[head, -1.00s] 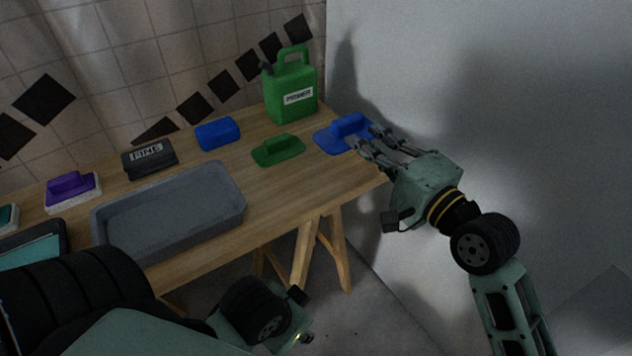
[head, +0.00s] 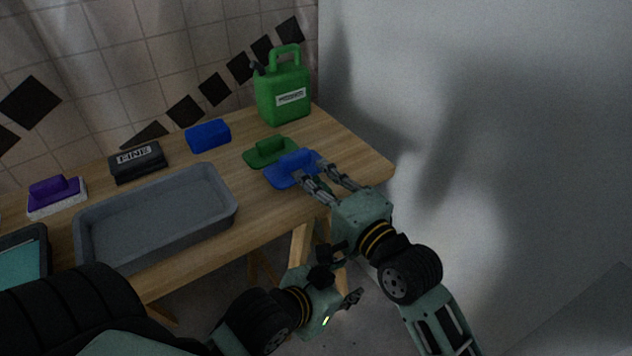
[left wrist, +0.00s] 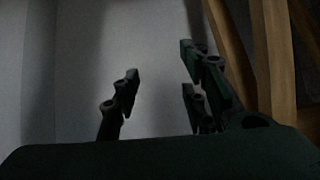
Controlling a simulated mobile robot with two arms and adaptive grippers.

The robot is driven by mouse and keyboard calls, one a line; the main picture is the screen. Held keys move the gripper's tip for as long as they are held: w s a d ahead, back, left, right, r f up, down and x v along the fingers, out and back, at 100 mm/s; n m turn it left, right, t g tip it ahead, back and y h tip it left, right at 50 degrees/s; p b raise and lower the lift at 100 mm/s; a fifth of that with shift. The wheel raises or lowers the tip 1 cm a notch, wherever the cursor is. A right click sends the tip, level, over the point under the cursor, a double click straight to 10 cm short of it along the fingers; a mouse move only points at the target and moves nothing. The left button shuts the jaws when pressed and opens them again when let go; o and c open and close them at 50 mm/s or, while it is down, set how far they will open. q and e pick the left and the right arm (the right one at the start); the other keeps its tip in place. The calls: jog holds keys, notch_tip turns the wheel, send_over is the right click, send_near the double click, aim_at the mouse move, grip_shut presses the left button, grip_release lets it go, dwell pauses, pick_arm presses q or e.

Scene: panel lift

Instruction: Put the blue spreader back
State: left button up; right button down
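The blue spreader (head: 284,178), a flat plate with a raised handle, is at the table's right part, just in front of the green spreader (head: 268,153) and partly overlapping it in the head view. My right gripper (head: 312,171) has its fingers at the right end of the blue handle and appears shut on it. I cannot tell whether the plate touches the table. My left gripper (head: 352,298) hangs low in front of the table. In the left wrist view its fingers (left wrist: 160,88) are apart with nothing between them.
On the wooden table (head: 350,150) stand a green jug (head: 282,97), a blue block (head: 208,136), a black block labelled FINE (head: 137,163), a purple-handled brush (head: 56,197) and a grey tray (head: 150,215). The table's right end is clear. A table leg (left wrist: 272,60) is near my left gripper.

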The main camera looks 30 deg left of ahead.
jog(key=shift+f, duration=0.15)
pick_arm(q)
jog(key=shift+w+d+r, duration=0.15)
jog(key=shift+w+r, duration=0.2)
jog(key=shift+w+r+t, duration=0.15)
jog(key=shift+t, duration=0.25)
pick_arm(e)
jog(key=shift+f, duration=0.2)
jog(key=shift+f, duration=0.2)
pick_arm(q)
jog(key=shift+w+d+r, duration=0.1)
jog(key=shift+w+r, duration=0.05)
jog(key=shift+w, duration=0.15)
pick_arm(e)
jog(key=shift+f, duration=0.15)
pick_arm(q)
jog(key=shift+w+t, duration=0.1)
jog(key=shift+t, duration=0.2)
pick_arm(e)
jog(key=shift+f, duration=0.15)
pick_arm(q)
jog(key=shift+d+r, duration=0.1)
jog(key=shift+r, duration=0.05)
pick_arm(e)
jog(key=c, duration=2.2)
grip_release()
jog(key=shift+f, duration=0.1)
jog(key=shift+s, duration=0.1)
